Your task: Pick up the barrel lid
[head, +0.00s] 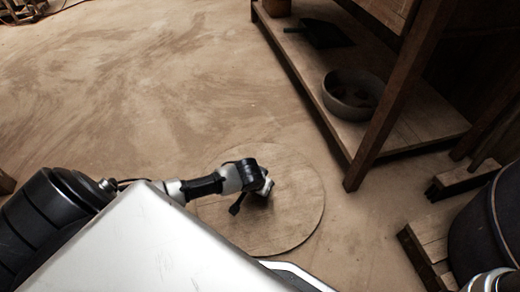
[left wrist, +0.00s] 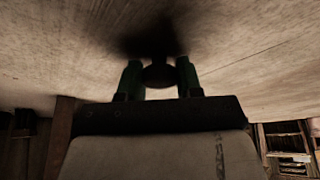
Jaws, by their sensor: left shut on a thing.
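The barrel lid is a flat round wooden disc (head: 297,205) low in the middle of the head view. My left gripper (head: 264,187) is over its upper middle, with the arm coming in from the left. In the left wrist view the two green fingertips (left wrist: 160,78) stand on either side of a dark round knob (left wrist: 160,72) on the lid, and the gripper is shut on it. The lid's pale planks (left wrist: 245,50) fill the top of that view. I cannot tell whether the lid rests on the floor or is slightly raised. My right gripper is not in view.
A wooden shelf unit (head: 330,122) with a bowl (head: 352,95) stands at upper right, its leg (head: 362,165) close to the lid. A dark barrel (head: 490,220) and a wooden piece (head: 428,255) are at lower right.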

